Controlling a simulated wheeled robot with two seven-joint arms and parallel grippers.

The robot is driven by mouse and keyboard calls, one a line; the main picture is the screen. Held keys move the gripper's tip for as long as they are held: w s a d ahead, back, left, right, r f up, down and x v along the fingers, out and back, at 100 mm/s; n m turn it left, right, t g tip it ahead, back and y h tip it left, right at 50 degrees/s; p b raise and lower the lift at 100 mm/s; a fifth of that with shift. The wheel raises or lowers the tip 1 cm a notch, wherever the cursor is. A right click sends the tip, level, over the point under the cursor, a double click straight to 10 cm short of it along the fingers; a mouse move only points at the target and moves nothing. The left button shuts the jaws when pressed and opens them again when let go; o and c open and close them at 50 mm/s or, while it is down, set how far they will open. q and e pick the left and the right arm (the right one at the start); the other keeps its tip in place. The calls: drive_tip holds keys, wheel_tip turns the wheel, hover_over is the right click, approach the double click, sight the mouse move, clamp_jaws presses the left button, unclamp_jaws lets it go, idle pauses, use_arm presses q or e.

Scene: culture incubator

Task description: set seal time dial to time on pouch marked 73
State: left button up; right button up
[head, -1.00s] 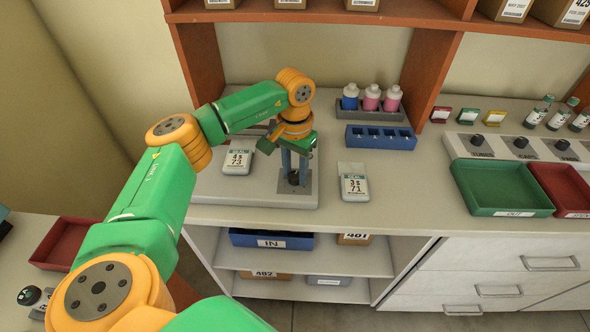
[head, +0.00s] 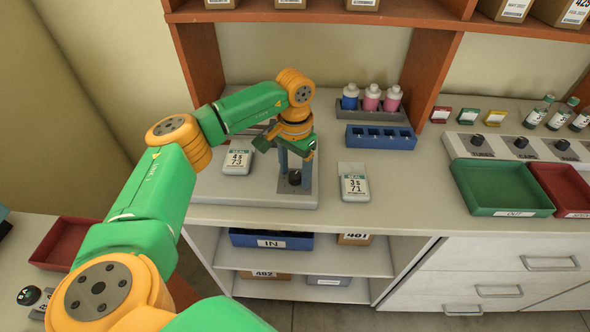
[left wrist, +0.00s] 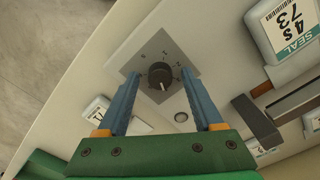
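The pouch marked 73 (head: 237,160) lies on the left of the bench and reads "SEAL", "4s". It also shows in the left wrist view (left wrist: 287,28). The dark round dial (head: 295,178) sits on a grey plate at the front right of the pale sealer base. My left gripper (head: 295,172) points down over the dial. Its blue fingers are open, one each side of the dial, with gaps. My right gripper is not in view.
A second pouch (head: 354,186), reading "3s 71", lies right of the sealer base (head: 250,190). A blue rack (head: 380,138) and a bottle holder (head: 372,112) stand behind. A green tray (head: 502,188) is at the right. A dark bar (left wrist: 295,100) lies near the gripper in the wrist view.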

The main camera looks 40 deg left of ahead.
sight(295, 175)
use_arm(q)
drive_tip(key=shift+r, duration=0.1)
wheel_tip(295, 175, up, 7)
drive_tip(key=shift+b, duration=0.45)
